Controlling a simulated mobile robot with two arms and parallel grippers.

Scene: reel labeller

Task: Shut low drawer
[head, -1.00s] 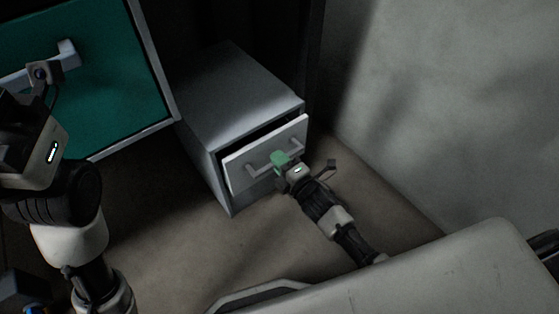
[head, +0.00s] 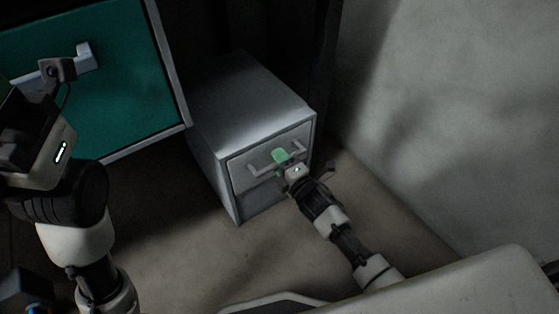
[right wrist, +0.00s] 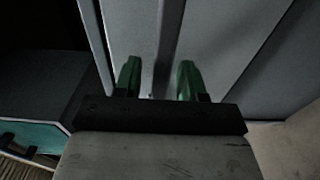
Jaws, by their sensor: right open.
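The low drawer (head: 244,178) is in a small grey cabinet (head: 245,100) on the floor. Its front now sits about flush with the cabinet face, with no clear gap along its top edge in the head view. A bar handle (head: 262,170) crosses the front. My right gripper (head: 281,157), with green fingers, is at the handle and drawer front. In the right wrist view its two fingers (right wrist: 158,80) are apart, with the grey front ahead of them. Whether they touch it I cannot tell. My left arm is at the left; its fingertips are not clearly seen.
A larger teal-fronted unit (head: 100,110) with a light handle (head: 84,56) stands at the left, close to my left arm. A pale wall (head: 450,110) rises at the right.

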